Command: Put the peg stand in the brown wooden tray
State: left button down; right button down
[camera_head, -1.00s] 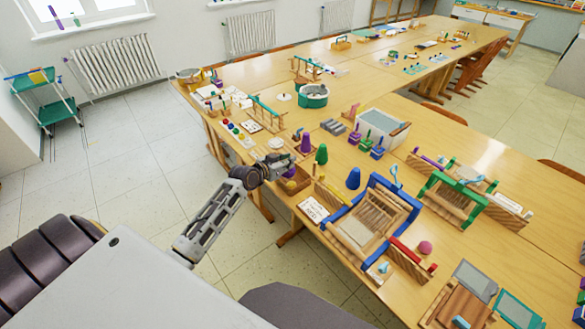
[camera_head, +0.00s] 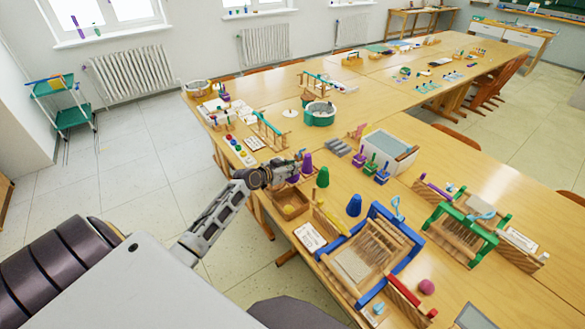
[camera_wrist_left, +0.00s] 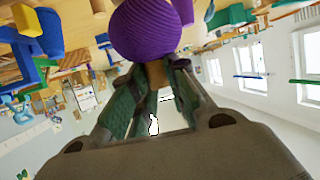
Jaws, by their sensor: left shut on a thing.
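My left gripper (camera_head: 296,163) is shut on the peg stand, above and behind the wooden tray and close to a purple cone (camera_head: 307,168). Little of the peg stand shows; a wood-coloured part (camera_wrist_left: 155,76) is between the fingers in the left wrist view, and a purple bit (camera_head: 299,155) shows at the fingertips in the head view. A purple ribbed round shape (camera_wrist_left: 146,28) fills the upper middle of the wrist view; I cannot tell whether it is held. My right gripper is not in view.
A white card (camera_head: 310,237) and a blue-framed loom (camera_head: 409,238) lie nearer. Small coloured stands (camera_head: 382,177) and a pale bin (camera_head: 390,148) are farther right.

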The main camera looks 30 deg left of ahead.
aim_at(292, 183)
pick_arm(q)
jog(key=shift+f, duration=0.15)
jog(key=shift+f+b, duration=1.95)
jog(key=shift+f, duration=0.35)
jog(key=shift+r, duration=0.1)
jog(key=shift+f+b, duration=2.3)
jog(key=shift+f, duration=0.3)
dwell(2.9)
